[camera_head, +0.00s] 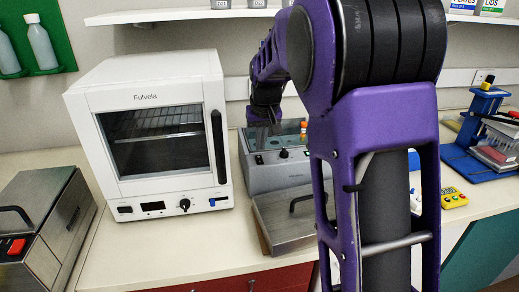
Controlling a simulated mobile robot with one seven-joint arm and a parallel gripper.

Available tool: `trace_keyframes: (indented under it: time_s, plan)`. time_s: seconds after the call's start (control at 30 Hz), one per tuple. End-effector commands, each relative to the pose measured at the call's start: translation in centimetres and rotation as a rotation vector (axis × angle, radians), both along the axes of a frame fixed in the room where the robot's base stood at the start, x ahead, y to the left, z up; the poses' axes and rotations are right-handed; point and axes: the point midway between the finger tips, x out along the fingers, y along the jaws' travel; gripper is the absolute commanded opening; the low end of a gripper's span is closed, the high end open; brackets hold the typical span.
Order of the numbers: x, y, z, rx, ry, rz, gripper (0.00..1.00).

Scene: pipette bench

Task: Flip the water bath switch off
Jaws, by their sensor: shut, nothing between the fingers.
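A grey open-topped unit (265,182) that looks like the water bath stands right of the white oven. A bottle with an orange cap (303,127) shows at its basin. Its front panel has a black knob (283,154) and a small dark switch (259,159) to the left of the knob. The switch's position is too small to tell. My gripper (264,120) is shut and empty, pointing down over the left part of the unit, and appears above the panel. My purple arm hides the unit's right side.
A steel lid with a black handle (284,218) lies in front of the unit. The white oven (150,190) stands close on the left. A steel box (45,210) with a red switch (16,247) is far left. A blue stand (470,155) and yellow timer (453,197) are right.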

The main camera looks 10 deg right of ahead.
Motion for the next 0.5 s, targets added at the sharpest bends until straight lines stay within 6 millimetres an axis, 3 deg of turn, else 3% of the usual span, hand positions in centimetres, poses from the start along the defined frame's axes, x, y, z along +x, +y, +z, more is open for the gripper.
trace_keyframes:
  time_s: [0.23,0.5]
  plan:
    - [-1.9,0.0,5.7,0.0,-0.008,0.001,0.0]
    - [-3.0,0.0,8.9,-0.001,-0.006,0.0,0.0]
